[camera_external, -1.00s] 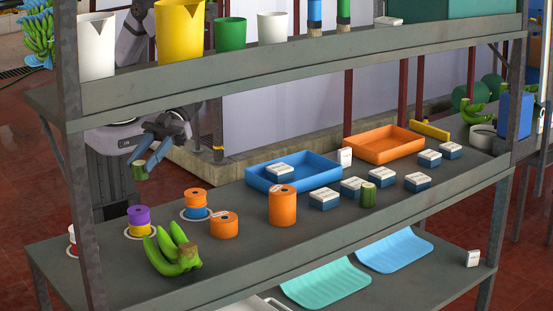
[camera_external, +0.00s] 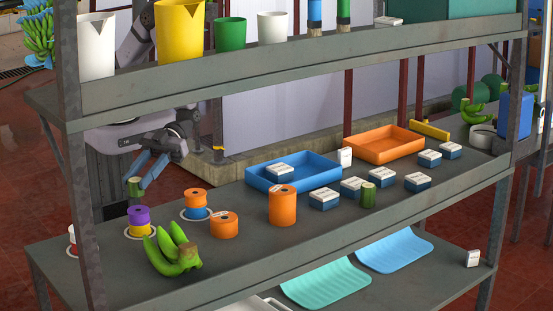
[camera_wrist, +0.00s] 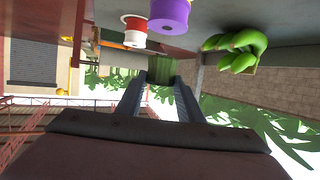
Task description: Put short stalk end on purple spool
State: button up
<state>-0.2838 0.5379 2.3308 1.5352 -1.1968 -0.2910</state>
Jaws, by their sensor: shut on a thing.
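My gripper (camera_external: 141,180) is shut on a short green stalk end (camera_external: 134,188). The stalk end also shows between the fingertips in the wrist view (camera_wrist: 161,68). It looks upright, held in the air. The purple spool (camera_external: 138,214) stands on a yellow-and-white stack at the left of the middle shelf, and shows at the top of the wrist view (camera_wrist: 170,14). In the external view the stalk end appears just above the spool; I cannot tell whether it is straight over it in depth.
Green bananas (camera_external: 176,250) lie in front of the spool. An orange-and-blue spool stack (camera_external: 195,203) and an orange spool (camera_external: 224,226) stand to its right. The upper shelf (camera_external: 300,58) runs overhead.

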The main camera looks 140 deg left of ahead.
aim_at(141, 192)
jog(key=shift+f, duration=2.05)
jog(key=shift+f, duration=0.2)
jog(key=o, duration=1.1)
jog(key=shift+c, duration=0.2)
jog(key=shift+r, duration=0.2)
jog(key=b+v, duration=0.2)
jog(key=v, duration=1)
